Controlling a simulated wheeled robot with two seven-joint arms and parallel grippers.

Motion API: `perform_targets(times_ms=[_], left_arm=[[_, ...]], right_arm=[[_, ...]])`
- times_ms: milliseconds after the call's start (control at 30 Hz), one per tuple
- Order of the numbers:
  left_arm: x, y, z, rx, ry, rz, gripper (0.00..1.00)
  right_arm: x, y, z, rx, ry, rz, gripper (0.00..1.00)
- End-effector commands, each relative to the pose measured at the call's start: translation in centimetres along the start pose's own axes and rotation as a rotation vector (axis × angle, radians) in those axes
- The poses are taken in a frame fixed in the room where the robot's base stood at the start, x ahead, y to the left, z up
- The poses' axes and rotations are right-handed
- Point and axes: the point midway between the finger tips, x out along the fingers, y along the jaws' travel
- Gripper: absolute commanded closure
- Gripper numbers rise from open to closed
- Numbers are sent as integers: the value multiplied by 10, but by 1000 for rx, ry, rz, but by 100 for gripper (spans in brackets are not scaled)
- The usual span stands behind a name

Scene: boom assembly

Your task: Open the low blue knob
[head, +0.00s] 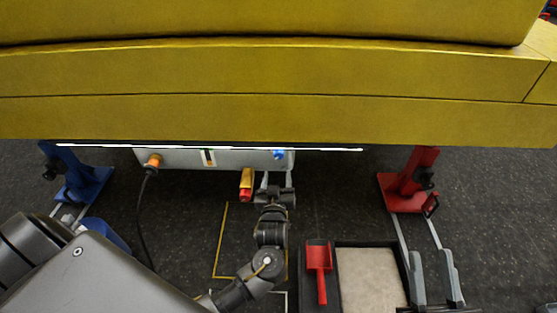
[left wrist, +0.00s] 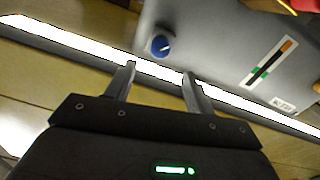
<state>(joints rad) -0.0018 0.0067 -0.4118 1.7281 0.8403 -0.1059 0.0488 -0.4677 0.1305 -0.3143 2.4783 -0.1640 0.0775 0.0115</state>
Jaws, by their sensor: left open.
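The blue knob (head: 279,154) sits low on the right part of a light grey box (head: 180,158) under the yellow boom. In the left wrist view the round blue knob (left wrist: 160,45) has a white mark and lies just beyond the gap between my fingertips. My left gripper (head: 274,177) is open and empty, just in front of the knob. In the left wrist view its two fingers (left wrist: 159,70) are apart and do not visibly touch the knob. My right gripper (head: 433,256) shows at the lower right, its grey fingers apart and nothing between them.
The yellow boom (head: 270,75) hangs low over the box. A yellow-and-red part (head: 246,184) is close left of my left gripper. An orange connector (head: 153,160) has a black cable. Blue (head: 80,175) and red (head: 410,180) stands flank the box.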

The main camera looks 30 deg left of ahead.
Motion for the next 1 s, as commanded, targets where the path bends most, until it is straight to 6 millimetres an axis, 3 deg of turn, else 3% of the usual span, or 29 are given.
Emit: perform_targets(times_ms=[300, 500, 900, 1000], left_arm=[[60, 0, 2, 2, 3, 2, 46], [84, 0, 2, 2, 1, 1, 46], [91, 0, 1, 1, -1, 1, 46], [91, 0, 1, 1, -1, 1, 58]], right_arm=[[-6, 14, -21, -21, 227, 42, 64], [-11, 20, -33, -33, 336, 62, 64], [-12, 22, -38, -38, 372, 68, 64], [-12, 22, -38, -38, 372, 68, 64]])
